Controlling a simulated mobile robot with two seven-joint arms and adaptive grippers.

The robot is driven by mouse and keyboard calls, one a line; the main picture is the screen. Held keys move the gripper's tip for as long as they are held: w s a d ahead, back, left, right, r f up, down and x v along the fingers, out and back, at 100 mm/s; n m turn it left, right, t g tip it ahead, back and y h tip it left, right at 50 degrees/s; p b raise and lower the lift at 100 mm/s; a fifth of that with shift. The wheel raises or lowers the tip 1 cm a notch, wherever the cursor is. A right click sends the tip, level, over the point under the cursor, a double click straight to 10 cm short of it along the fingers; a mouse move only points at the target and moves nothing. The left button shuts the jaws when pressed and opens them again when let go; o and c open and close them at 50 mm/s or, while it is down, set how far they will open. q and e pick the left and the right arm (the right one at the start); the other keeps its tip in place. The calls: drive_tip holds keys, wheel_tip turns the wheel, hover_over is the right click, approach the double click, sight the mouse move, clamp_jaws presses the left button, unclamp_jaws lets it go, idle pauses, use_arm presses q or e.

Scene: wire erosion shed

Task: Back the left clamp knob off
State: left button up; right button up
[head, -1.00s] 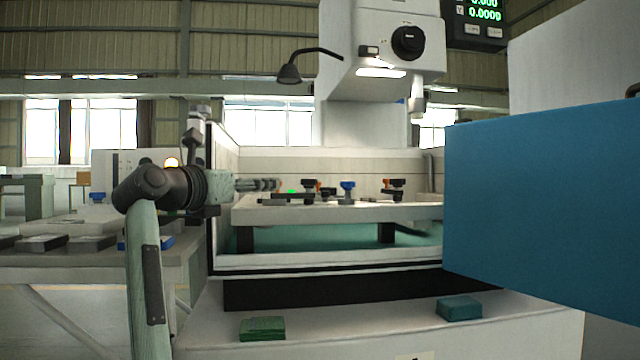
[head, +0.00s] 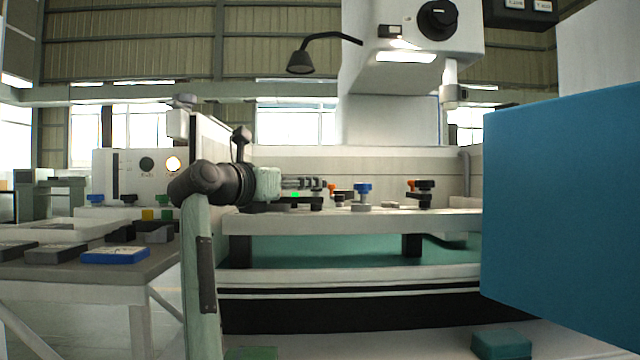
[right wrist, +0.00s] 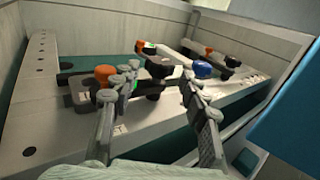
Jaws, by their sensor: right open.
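My right gripper (head: 318,184) reaches in over the white work table (head: 460,221) from its left side, pointing right. In the right wrist view its two fingers (right wrist: 160,85) are spread, with nothing held between them. A dark clamp with a black knob (right wrist: 160,67) shows between and beyond the fingertips. An orange knob (right wrist: 105,75) stands just behind the left finger, on a dark clamp body; I cannot tell whether they touch. A blue knob (head: 363,187) stands to the right, close beyond the right fingertip in the wrist view. My left gripper is not in view.
Another black-and-orange clamp (head: 420,192) stands further right on the table. A big blue panel (head: 560,200) blocks the right side. The machine head (head: 415,50) and a lamp (head: 300,62) hang above. A side bench (head: 90,290) with several blocks stands at left.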

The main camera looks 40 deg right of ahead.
drive_tip(key=x, duration=0.6)
drive_tip(key=shift+d, duration=0.25)
drive_tip(key=c, duration=0.9)
